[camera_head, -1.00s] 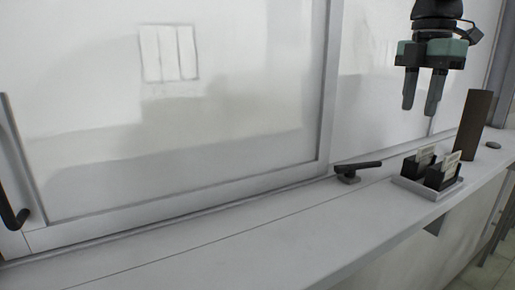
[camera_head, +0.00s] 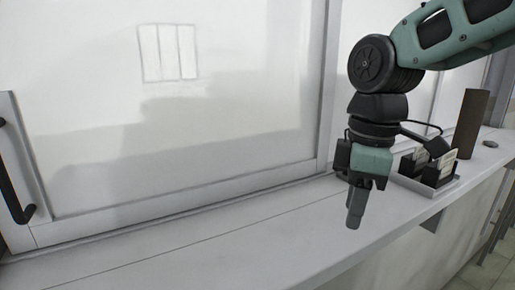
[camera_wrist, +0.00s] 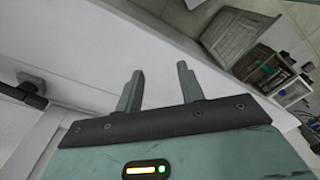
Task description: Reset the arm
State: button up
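My gripper (camera_head: 355,207) hangs pointing down over the white ledge in front of the sliding window. In the wrist view my gripper (camera_wrist: 158,82) has its two fingers apart with nothing between them, so it is open and empty. In the head view the fingers overlap, one in front of the other. No held object shows.
A white tray (camera_head: 440,190) with black card holders (camera_head: 437,172) stands right of my gripper on the ledge (camera_head: 235,240). Behind it stands a brown upright block (camera_head: 472,122). A black window handle (camera_wrist: 25,92) shows in the wrist view. The ledge's left part is clear.

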jog(key=s+a+f+m, duration=0.1)
jog(key=s+f+m, duration=0.2)
jog(key=s+f, duration=0.4)
jog(key=s+f+m, duration=0.4)
jog(key=s+f, duration=0.1)
jog(key=s, duration=0.4)
notch_tip(320, 180, down, 8)
jog(key=b, duration=0.9)
jog(key=shift+w+n, duration=0.2)
jog(key=shift+n, duration=0.1)
jog(key=shift+a+f, duration=0.1)
jog(key=shift+a, duration=0.05)
